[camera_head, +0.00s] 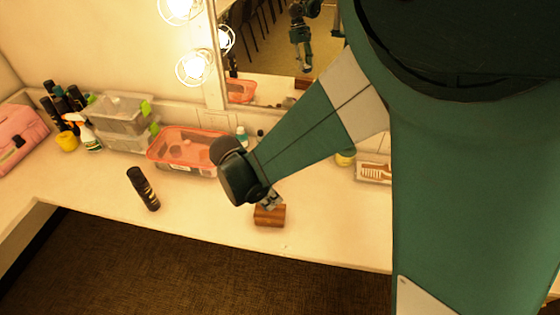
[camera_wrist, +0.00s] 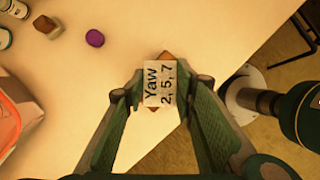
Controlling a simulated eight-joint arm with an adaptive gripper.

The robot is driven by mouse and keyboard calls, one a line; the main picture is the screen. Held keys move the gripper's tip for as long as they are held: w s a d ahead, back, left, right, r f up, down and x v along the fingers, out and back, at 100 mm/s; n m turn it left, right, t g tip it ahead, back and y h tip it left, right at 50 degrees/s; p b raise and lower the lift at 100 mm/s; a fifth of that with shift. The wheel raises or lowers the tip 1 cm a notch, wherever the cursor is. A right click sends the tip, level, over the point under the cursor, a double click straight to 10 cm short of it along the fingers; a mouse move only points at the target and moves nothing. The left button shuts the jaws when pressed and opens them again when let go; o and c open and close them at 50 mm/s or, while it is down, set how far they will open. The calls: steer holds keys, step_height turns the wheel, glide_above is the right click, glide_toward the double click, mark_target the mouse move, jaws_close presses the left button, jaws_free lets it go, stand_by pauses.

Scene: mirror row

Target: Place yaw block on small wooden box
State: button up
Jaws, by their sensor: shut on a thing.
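The yaw block (camera_wrist: 159,84), pale with black lettering "Yaw 2, 5, 7", is between my fingertips in the wrist view. My gripper (camera_head: 269,201) is shut on it. The small wooden box (camera_head: 270,217) stands near the table's front edge in the head view, directly below my gripper. In the wrist view, brown parts of the box (camera_wrist: 166,54) show past the block's ends, so the block is above it. The block hides most of the box's top, and I cannot tell whether the two touch.
A black spray can (camera_head: 143,189) stands on the white table (camera_head: 200,215) to the left. A red-rimmed tub (camera_head: 180,150) and clear bins (camera_head: 120,112) stand behind. A mirror (camera_head: 275,60) rises at the back.

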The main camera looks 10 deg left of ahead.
steer(key=shift+f, duration=0.15)
steer(key=shift+f, duration=2.05)
steer(key=shift+f+b, duration=0.2)
steer(key=shift+b, duration=0.2)
steer(key=o, duration=0.9)
steer(key=shift+r, duration=0.2)
steer(key=shift+p+v, duration=0.8)
steer(key=shift+v, duration=5.2)
steer(key=shift+d, duration=0.15)
